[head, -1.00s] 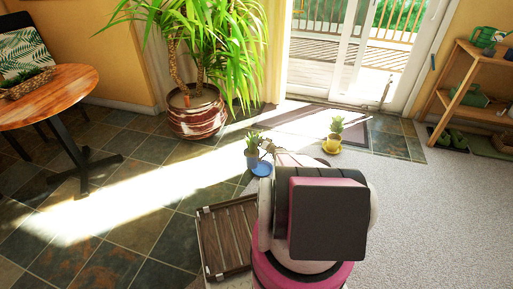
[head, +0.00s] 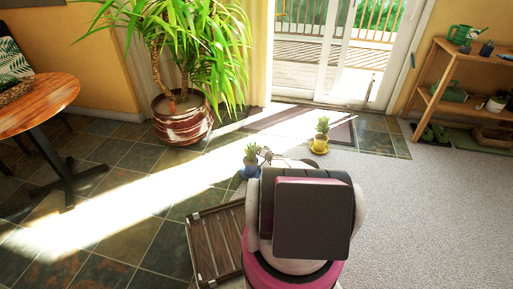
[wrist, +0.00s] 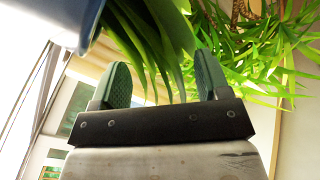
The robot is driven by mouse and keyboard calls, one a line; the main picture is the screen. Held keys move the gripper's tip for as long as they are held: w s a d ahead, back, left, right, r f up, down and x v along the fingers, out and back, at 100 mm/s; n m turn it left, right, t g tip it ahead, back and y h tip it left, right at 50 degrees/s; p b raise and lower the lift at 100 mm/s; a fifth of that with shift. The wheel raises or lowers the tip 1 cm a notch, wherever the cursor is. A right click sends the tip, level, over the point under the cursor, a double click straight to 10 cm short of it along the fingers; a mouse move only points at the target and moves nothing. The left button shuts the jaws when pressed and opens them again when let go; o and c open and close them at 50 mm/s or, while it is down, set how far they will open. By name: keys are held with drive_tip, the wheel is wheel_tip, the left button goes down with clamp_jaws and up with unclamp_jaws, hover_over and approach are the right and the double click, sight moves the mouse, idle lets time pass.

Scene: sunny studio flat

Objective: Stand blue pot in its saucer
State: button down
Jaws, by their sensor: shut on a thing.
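The blue pot (head: 251,162) with a spiky green plant is at or just above its blue saucer (head: 248,174) on the tiled floor in the head view. I cannot tell whether the pot touches the saucer. My gripper (head: 264,154) reaches it from the right, partly hidden behind my arm. In the wrist view, the pot's blue wall (wrist: 62,18) fills the upper left corner. My gripper's green-padded fingers (wrist: 160,80) are apart, with plant leaves showing between and behind them. The contact itself is not clear; the saucer is out of the wrist view.
A yellow pot with a plant (head: 320,144) stands to the right, beyond my arm. A slatted wooden crate (head: 217,243) lies nearer. A large striped planter (head: 183,120) stands behind left, a round table (head: 35,105) at far left, a shelf (head: 455,105) at far right. Carpet at right is clear.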

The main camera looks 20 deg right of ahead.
drive_tip(key=shift+f, duration=0.5)
drive_tip(key=shift+c, duration=0.5)
unclamp_jaws()
